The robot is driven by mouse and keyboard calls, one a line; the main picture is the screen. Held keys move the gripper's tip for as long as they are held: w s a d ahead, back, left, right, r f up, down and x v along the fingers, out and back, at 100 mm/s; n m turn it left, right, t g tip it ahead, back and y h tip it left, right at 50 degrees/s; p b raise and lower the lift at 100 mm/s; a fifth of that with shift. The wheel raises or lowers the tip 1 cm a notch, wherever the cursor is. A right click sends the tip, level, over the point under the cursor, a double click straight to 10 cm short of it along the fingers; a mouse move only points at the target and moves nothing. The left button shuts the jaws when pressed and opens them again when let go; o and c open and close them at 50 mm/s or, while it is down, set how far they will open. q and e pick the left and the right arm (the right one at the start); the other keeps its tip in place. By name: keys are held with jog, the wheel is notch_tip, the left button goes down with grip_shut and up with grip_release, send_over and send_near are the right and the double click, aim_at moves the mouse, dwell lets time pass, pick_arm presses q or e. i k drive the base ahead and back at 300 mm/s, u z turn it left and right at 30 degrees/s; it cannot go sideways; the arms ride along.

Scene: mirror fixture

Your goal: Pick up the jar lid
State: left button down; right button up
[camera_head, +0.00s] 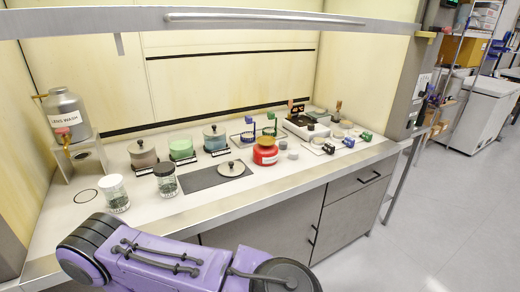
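A round, pale jar lid (231,170) with a dark knob lies on a dark grey mat (203,179) near the front middle of the bench. A green jar (181,150) stands behind the mat and appears to have no knobbed lid. A brownish jar (143,156) to its left and a blue-grey jar (214,139) to its right both wear knobbed lids. A purple arm of mine crosses the bottom of the view, in front of the bench. Neither of my grippers shows, and nothing is seen touching the lid.
A glass jar with a dark cap (166,181) stands left of the mat, and a white-capped jar (115,194) farther left. A red container (265,152) stands close right of the lid. A metal rail (260,19) spans above. The bench front edge (220,207) is clear.

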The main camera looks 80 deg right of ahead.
aim_at(232, 168)
jog(key=k, duration=0.55)
jog(key=z, duration=0.75)
